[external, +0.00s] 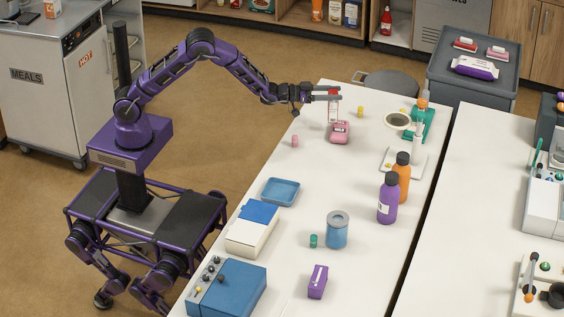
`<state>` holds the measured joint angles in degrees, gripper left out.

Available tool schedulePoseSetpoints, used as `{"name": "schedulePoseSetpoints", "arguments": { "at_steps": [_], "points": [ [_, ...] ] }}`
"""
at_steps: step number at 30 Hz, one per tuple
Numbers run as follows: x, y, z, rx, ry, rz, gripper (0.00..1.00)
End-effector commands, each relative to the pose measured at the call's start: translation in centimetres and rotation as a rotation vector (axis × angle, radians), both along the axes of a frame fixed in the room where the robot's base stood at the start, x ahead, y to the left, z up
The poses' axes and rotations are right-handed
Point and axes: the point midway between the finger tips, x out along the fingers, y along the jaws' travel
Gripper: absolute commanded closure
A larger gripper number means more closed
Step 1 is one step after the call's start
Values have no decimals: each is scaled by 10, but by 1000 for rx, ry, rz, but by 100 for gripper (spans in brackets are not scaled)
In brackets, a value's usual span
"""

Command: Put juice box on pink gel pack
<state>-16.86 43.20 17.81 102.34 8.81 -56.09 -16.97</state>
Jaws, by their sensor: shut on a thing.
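My gripper (328,92) is at the far left part of the white table, with its fingers pointing right. It is shut on a small upright pale box with pink-red marks, which looks like the juice box (333,108). The pink gel pack (340,132) lies on the table just below the box. The box's lower end appears right over or at the back of the pack; I cannot tell whether they touch. The fingers hide the upper part of the box.
A small yellow item (361,112) stands right of the pack and a pink one (295,141) left of it. A round dish (397,119) and a green-based stand (425,125) are farther right. Purple (388,200) and orange bottles (402,170) stand nearer. Open table lies in front of the pack.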

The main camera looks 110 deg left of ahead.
Motion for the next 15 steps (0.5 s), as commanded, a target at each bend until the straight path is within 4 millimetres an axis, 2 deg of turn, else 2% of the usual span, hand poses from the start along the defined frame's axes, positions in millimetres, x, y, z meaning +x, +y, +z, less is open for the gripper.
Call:
{"name": "schedulePoseSetpoints", "arguments": {
  "at_steps": [1,4,15],
  "points": [
    [0,0,-10,0,3,-1,100],
    [0,0,-24,0,2,-1,100],
    [0,0,-29,0,-1,0,100]
  ]
}}
